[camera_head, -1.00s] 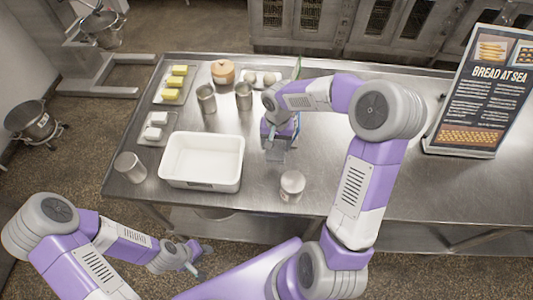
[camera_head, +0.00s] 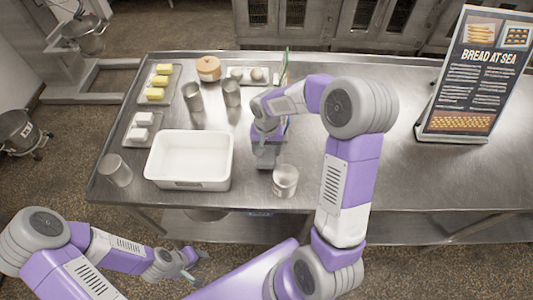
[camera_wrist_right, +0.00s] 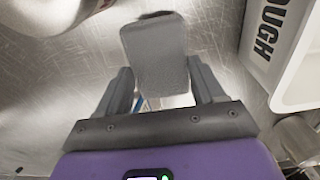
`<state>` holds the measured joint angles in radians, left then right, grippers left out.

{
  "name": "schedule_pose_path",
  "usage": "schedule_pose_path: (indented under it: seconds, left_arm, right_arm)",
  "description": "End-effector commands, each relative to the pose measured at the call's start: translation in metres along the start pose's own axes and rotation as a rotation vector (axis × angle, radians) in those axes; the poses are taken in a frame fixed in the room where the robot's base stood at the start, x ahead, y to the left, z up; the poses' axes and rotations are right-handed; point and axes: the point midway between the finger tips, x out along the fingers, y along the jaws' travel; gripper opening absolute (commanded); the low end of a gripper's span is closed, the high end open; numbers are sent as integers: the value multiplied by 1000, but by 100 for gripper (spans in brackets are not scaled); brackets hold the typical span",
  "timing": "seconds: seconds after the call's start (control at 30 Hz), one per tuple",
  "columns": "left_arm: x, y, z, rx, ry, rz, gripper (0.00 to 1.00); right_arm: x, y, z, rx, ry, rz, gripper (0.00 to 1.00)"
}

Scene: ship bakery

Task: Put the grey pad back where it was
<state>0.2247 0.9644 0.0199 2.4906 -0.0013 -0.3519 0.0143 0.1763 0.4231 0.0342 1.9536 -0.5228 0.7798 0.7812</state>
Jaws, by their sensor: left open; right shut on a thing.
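The grey pad (camera_wrist_right: 155,52) is a flat rounded slab between the fingers of my right gripper (camera_wrist_right: 160,82). In the head view the pad (camera_head: 268,156) is right of the white tub (camera_head: 189,184) and behind a metal can (camera_head: 285,182). My right gripper (camera_head: 268,137) is shut on it. I cannot tell whether the pad touches the table. My left gripper (camera_head: 193,268) is open and empty, low in front of the table's front edge.
The steel table (camera_head: 390,178) also holds metal cups (camera_head: 231,93), a butter tray (camera_head: 159,95), a round wooden pot (camera_head: 208,68) and a small tray of pale balls (camera_head: 248,76). A "Bread at Sea" sign (camera_head: 474,80) stands right. The table's right middle is clear.

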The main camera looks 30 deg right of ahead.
Motion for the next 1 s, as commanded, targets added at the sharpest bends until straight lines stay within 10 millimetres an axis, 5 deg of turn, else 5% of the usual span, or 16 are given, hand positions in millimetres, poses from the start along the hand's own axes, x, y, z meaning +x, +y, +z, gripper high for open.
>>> schedule_pose_path:
  seconds: [0.2,0.57,0.6,0.73,1.0]
  left_arm:
    - [2,-1,0,0,0,0,43]
    - [6,-2,0,0,0,0,43]
    - [6,-2,0,0,0,0,43]
    - [5,-2,0,0,0,0,43]
    - [5,-2,0,0,0,0,43]
  right_arm:
    - [30,1,1,-1,-4,2,44]
    - [34,0,0,0,-1,1,44]
    - [34,0,0,0,-1,1,71]
    - [33,0,0,0,-1,1,91]
    - [33,0,0,0,-2,1,94]
